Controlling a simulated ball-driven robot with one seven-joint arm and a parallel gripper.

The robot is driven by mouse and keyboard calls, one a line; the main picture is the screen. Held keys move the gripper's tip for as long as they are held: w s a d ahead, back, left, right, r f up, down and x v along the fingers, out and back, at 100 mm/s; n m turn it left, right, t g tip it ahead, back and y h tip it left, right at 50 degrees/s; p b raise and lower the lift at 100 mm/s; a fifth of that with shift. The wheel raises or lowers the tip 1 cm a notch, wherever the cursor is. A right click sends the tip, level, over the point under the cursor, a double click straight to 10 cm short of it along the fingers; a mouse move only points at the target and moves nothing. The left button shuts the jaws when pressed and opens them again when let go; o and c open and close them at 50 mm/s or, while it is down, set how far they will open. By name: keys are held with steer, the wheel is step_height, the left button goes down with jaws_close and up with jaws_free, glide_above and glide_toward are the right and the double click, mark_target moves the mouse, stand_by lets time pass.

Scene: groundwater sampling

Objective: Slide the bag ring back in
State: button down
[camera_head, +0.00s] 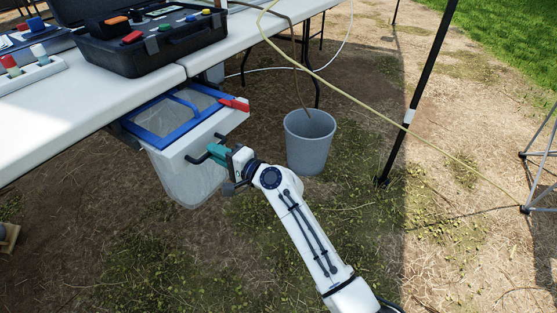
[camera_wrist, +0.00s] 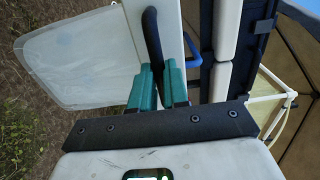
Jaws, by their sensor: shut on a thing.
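The blue bag ring (camera_head: 150,128) sticks out from under the edge of the white table, with a clear bag (camera_head: 188,178) hanging below it. A white front panel (camera_head: 222,122) with a black bar handle (camera_head: 195,159) is at its near side, and a red tab (camera_head: 236,104) lies at its right corner. My gripper (camera_head: 216,152) has teal jaws shut on the black handle. In the wrist view the teal jaws (camera_wrist: 158,88) close around the handle (camera_wrist: 152,38), with the bag (camera_wrist: 82,62) to the left and a blue loop (camera_wrist: 193,50) to the right.
The white table (camera_head: 75,115) carries an open black case (camera_head: 150,45) and a rack of capped bottles (camera_head: 28,72). A grey bucket (camera_head: 309,145) stands on the ground right of my gripper. A black pole (camera_head: 425,85) and a yellowish hose (camera_head: 350,97) are farther right.

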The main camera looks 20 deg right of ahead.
mark_target(202, 147)
steer(key=b+x, duration=0.1)
steer(key=x, duration=0.1)
steer(key=b+x, duration=0.2)
steer(key=x, duration=0.1)
steer(key=b+x, duration=0.2)
steer(key=x, duration=0.1)
steer(key=shift+f, duration=0.25)
steer(key=shift+w+a+r+b, duration=0.1)
steer(key=shift+w+a+b, duration=0.15)
steer(key=shift+w+b, duration=0.15)
steer(key=c, duration=1)
jaws_free()
steer(key=shift+r, duration=0.1)
steer(key=shift+c, duration=0.2)
steer(key=p+v, duration=0.5)
steer(key=v, duration=0.5)
steer(key=shift+s+d, duration=0.2)
steer(key=shift+s, duration=0.1)
